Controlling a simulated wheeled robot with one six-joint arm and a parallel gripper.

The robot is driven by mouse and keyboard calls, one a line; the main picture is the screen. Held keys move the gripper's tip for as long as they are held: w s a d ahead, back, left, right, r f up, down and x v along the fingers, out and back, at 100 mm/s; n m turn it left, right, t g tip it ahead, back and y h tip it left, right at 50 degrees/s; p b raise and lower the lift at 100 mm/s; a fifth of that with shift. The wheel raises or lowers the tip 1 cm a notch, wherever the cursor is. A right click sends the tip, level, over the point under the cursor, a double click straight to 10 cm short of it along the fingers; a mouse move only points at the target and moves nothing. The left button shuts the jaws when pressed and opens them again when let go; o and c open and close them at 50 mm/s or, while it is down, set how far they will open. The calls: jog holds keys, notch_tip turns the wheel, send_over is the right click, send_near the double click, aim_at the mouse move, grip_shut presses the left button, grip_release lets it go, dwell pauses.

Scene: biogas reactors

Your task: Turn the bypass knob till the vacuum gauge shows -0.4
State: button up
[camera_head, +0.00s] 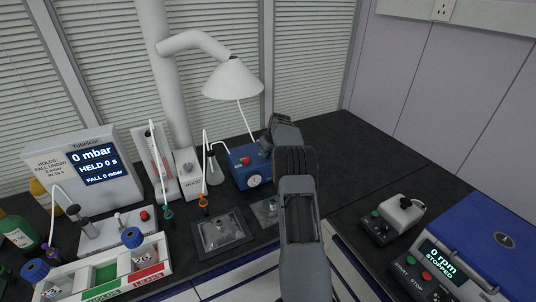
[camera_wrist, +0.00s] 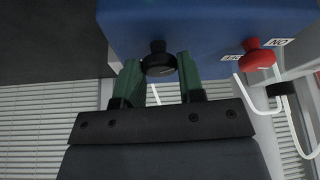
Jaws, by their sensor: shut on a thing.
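The blue vacuum pump box (camera_head: 247,168) stands on the dark bench in the head view, with a small round white gauge (camera_head: 254,181) on its front. The gauge's needle and reading are too small to read. In the wrist view, my gripper (camera_wrist: 158,74) has its two green fingers on either side of a black knob (camera_wrist: 159,62) on the blue box (camera_wrist: 205,25). The gripper is shut on this knob. In the head view, my gripper (camera_head: 267,146) is at the box's right side, and my arm hides the knob.
A red knob (camera_wrist: 257,58) sits beside the black one, next to an "ON" label. A flask (camera_head: 214,170), tubing and a white lamp-like hood (camera_head: 233,79) are close by. The pressure display (camera_head: 93,164) reads 0 mbar. A blue centrifuge (camera_head: 490,245) stands at right.

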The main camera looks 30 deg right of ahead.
jog(key=shift+d+n+y, duration=0.1)
jog(key=shift+n+y, duration=0.4)
jog(key=shift+n, duration=0.8)
jog(key=o, duration=0.9)
jog(key=shift+r, duration=0.1)
jog(key=b+v, duration=0.2)
jog(key=v, duration=1.1)
jog(key=shift+d+r, duration=0.15)
jog(key=shift+r, duration=0.2)
